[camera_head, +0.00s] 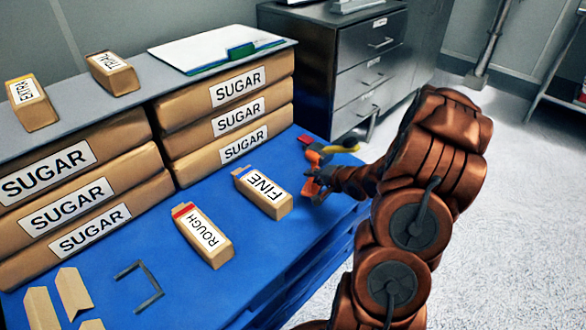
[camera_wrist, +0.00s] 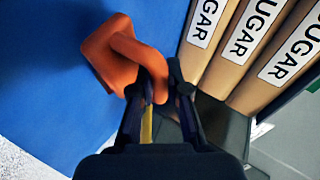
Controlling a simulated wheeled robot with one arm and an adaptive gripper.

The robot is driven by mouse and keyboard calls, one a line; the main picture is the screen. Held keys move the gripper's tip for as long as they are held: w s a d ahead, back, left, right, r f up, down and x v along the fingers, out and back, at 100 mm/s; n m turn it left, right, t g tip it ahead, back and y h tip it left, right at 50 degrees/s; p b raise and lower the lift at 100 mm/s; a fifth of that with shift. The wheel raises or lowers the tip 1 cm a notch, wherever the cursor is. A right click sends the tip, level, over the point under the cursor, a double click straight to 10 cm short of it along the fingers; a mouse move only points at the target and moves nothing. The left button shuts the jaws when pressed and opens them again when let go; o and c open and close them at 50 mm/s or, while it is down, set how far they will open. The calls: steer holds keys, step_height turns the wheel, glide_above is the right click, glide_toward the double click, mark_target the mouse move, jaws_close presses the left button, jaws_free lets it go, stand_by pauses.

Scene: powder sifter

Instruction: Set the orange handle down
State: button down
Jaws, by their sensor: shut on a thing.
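The orange handle (camera_wrist: 112,58) is a thick, bent orange piece in the wrist view. My gripper (camera_wrist: 160,84) is shut on its near end, with one dark finger on each side. The handle is over the blue tabletop; I cannot tell whether it touches it. In the head view my gripper (camera_head: 318,188) is low at the right edge of the blue table, beside the FINE box. Orange shows at the fingers there, but the handle's outline is too small to tell.
The blue table (camera_head: 165,262) bears the FINE box (camera_head: 263,192), the ROUGH box (camera_head: 203,235) and stacked SUGAR bags (camera_head: 222,128). A yellow-ended tool (camera_head: 345,148) lies just behind my gripper. A grey drawer cabinet (camera_head: 365,60) stands beyond. Clear blue surface lies in front of the boxes.

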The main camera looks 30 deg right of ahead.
steer(key=w, duration=0.4)
steer(key=w+f+b, duration=0.1)
steer(key=w, duration=0.3)
steer(key=w+b, duration=0.1)
steer(key=w, duration=0.3)
steer(key=shift+w+d+f, duration=0.15)
steer(key=shift+w+d, duration=0.05)
steer(key=shift+d, duration=0.15)
steer(key=shift+f+b, duration=1.15)
steer(key=shift+f, duration=0.7)
steer(key=shift+r, duration=0.1)
steer(key=c, duration=1.2)
jaws_free()
steer(key=shift+o, duration=0.2)
